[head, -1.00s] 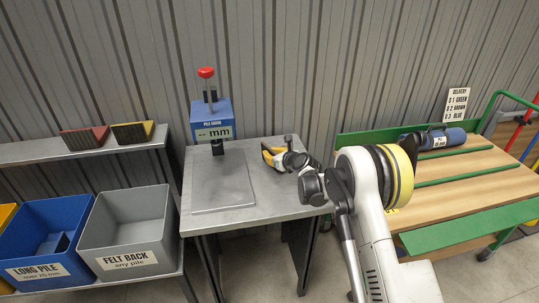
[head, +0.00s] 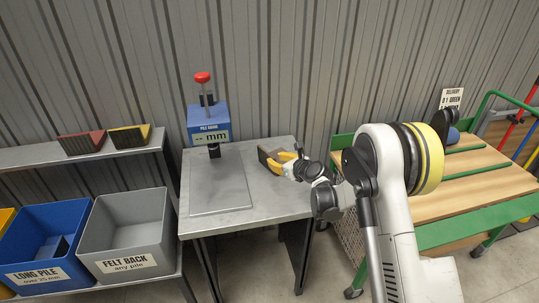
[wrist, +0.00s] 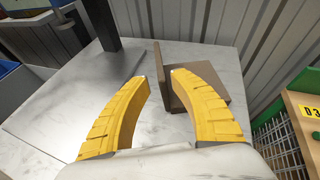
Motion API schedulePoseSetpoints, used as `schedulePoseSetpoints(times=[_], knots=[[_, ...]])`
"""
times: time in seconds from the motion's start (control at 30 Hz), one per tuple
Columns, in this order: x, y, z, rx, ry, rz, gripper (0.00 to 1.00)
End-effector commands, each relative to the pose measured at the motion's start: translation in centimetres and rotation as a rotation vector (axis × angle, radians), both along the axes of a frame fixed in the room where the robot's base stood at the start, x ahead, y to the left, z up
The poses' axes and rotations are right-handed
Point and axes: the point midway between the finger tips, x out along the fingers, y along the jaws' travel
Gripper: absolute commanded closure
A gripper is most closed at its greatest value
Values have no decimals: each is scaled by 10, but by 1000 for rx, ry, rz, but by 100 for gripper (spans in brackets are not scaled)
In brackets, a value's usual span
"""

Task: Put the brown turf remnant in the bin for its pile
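A brown piece, which looks like the turf remnant (head: 266,159), is at the back right of the grey bench (head: 235,222). In the wrist view the brown piece (wrist: 212,88) shows a thin upright part and a broader, lower part to its right. My gripper (head: 283,158) is beside it, with yellow fingers apart. In the wrist view the upright part stands between the fingertips of my gripper (wrist: 158,77), close to the right finger, which hides some of it. A gap shows at the left finger. The felt back bin (head: 143,245) and long pile bin (head: 18,257) stand at the left.
A blue pile gauge (head: 208,125) with a red knob stands at the back of the bench, its plate (head: 220,188) in front. Two wedge-shaped samples (head: 85,142) lie on the shelf. A green-railed cart (head: 460,190) stands right of my arm. Part of a yellow bin (head: 6,215) shows far left.

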Motion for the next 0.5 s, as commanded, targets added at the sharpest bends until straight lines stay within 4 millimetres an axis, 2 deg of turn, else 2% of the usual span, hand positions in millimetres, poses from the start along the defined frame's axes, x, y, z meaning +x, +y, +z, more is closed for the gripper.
schedulePoseSetpoints(times=[0.2,0.4,0.5], knots=[[-21,-15,12,0,-1,-1,73],[-25,-17,13,-2,-2,1,73],[-29,-20,24,-49,-20,19,73]])
